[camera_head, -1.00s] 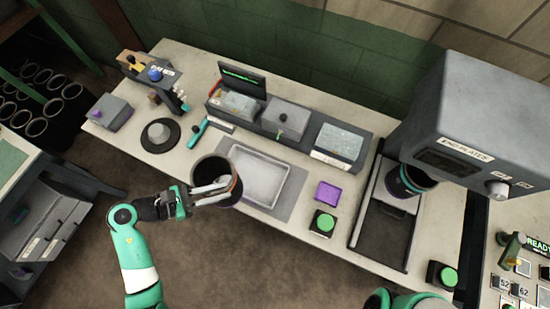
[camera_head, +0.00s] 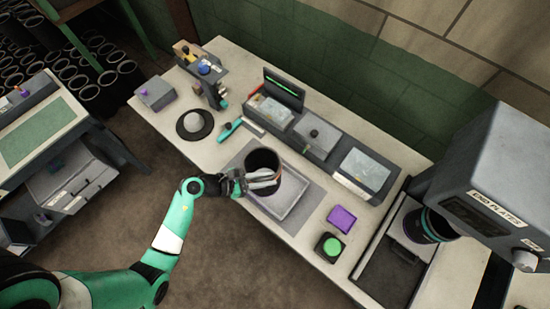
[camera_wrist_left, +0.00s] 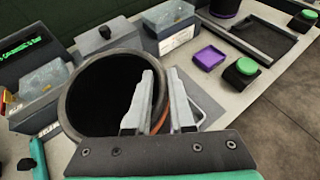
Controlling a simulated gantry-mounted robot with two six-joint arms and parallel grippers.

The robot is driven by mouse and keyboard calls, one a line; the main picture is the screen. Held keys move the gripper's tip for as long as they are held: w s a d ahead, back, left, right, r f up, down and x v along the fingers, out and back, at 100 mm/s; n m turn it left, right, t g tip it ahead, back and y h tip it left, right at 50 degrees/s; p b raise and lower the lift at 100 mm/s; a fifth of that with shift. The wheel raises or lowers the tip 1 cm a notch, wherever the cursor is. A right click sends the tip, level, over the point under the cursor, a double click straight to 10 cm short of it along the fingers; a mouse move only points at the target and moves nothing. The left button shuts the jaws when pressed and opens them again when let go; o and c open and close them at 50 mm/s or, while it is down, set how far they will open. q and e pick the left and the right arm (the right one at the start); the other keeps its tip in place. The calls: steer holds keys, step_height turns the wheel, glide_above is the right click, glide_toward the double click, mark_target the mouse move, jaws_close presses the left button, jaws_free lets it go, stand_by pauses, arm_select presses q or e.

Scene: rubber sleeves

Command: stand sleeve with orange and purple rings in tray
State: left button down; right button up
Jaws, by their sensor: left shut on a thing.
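A black sleeve (camera_head: 262,160) stands about upright over the back left part of the shallow grey tray (camera_head: 291,207) in the head view. I cannot tell whether its bottom touches the tray floor. My left gripper (camera_head: 266,180) is shut on the sleeve's near wall. In the left wrist view, one finger is inside the sleeve's dark opening (camera_wrist_left: 90,95) and one is outside. An orange band shows between the fingers; no purple ring is clear now. The tray's pale rim (camera_wrist_left: 213,108) shows beyond the outer finger. My right gripper is not in view.
A purple block (camera_head: 342,218) and a green button (camera_head: 331,246) lie right of the tray. Grey bins (camera_head: 316,137) and a screen stand behind it. A second sleeve (camera_head: 421,226) sits under the end plates machine (camera_head: 495,180). A teal-handled tool (camera_head: 230,129) lies left.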

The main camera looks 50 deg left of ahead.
arm_select(q)
step_height(320, 180, down, 6)
steer(key=w+d+b, duration=0.1)
steer(key=w, duration=0.1)
steer(key=shift+w+f+b, duration=0.2)
steer(key=shift+w+b, duration=0.1)
steer(key=shift+b, duration=0.1)
steer(key=shift+d, duration=0.1)
steer(key=c, duration=0.8)
jaws_free()
steer(key=shift+f, duration=0.15)
steer(key=shift+o, duration=0.2)
